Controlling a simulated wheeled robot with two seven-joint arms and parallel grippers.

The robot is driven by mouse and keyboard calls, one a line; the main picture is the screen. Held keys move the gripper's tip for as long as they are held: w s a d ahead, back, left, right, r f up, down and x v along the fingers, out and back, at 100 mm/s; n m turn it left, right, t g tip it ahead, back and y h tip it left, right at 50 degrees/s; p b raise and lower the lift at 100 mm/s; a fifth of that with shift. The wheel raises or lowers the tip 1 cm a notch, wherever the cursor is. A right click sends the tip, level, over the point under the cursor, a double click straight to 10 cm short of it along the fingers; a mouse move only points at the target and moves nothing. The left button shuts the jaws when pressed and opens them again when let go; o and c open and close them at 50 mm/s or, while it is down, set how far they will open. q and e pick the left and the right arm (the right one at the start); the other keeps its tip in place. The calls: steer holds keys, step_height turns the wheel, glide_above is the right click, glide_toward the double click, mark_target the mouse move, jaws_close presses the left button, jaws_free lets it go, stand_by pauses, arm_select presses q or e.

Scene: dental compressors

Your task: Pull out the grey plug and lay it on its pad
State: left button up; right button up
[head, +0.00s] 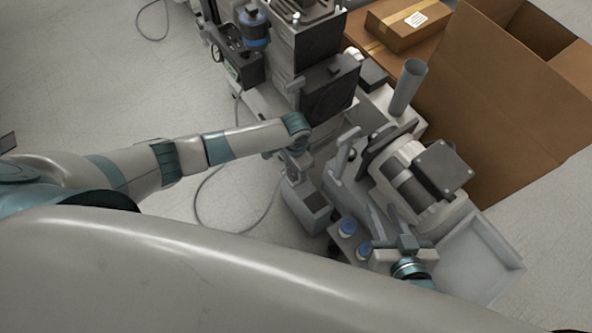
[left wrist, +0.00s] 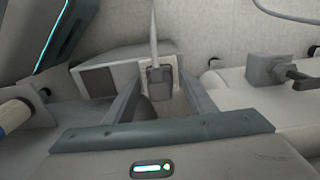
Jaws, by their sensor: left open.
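The grey plug (left wrist: 160,82) is a small dark grey block with a light cable rising from it, in the left wrist view. My left gripper (left wrist: 160,98) is open, with one finger on each side of the plug; I cannot tell whether they touch it. In the head view my left gripper (head: 297,172) is over the machine's near side and hides the plug. My right gripper (head: 388,212) has its fingers apart beside the motor unit. I cannot identify the pad for certain.
A grey tray (head: 478,262) lies at the right. A large open cardboard box (head: 500,100) and a closed carton (head: 405,22) stand behind the machine. A grey cylinder (head: 408,86) stands upright nearby. A cable (head: 200,200) loops over clear floor at the left.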

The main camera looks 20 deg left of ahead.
arm_select(q)
steer(key=shift+p, duration=0.45)
steer(key=shift+c, duration=0.6)
jaws_close()
steer(key=shift+r, duration=0.1)
steer(key=shift+r+p, duration=2.95)
steer(key=shift+p, duration=0.35)
steer(key=shift+s, duration=0.1)
steer(key=shift+s, duration=0.1)
